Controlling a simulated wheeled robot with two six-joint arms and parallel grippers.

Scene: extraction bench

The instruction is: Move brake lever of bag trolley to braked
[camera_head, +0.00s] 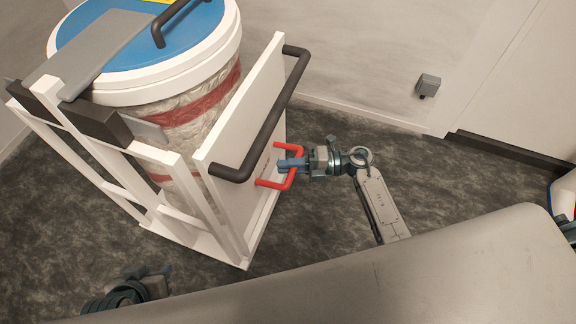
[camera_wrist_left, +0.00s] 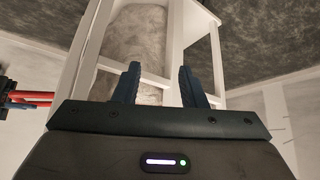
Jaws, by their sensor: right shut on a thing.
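The bag trolley (camera_head: 232,158) is a white frame holding a round bin with a blue and white lid. Its brake lever (camera_head: 291,148) is a red U-shaped handle low on the trolley's right panel. My right gripper (camera_head: 289,164) is at the red lever, shut on it, with the arm reaching in from the right. My left gripper (camera_head: 168,272) is low at the left, apart from the trolley. In the left wrist view its two fingers (camera_wrist_left: 158,86) are spread with nothing between them, and the white frame (camera_wrist_left: 90,50) is beyond.
A black push handle (camera_head: 265,125) runs along the trolley's right panel above the lever. A grey surface (camera_head: 400,275) fills the lower right. Dark floor (camera_head: 330,240) is clear around the trolley. A small grey box (camera_head: 428,85) is on the back wall.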

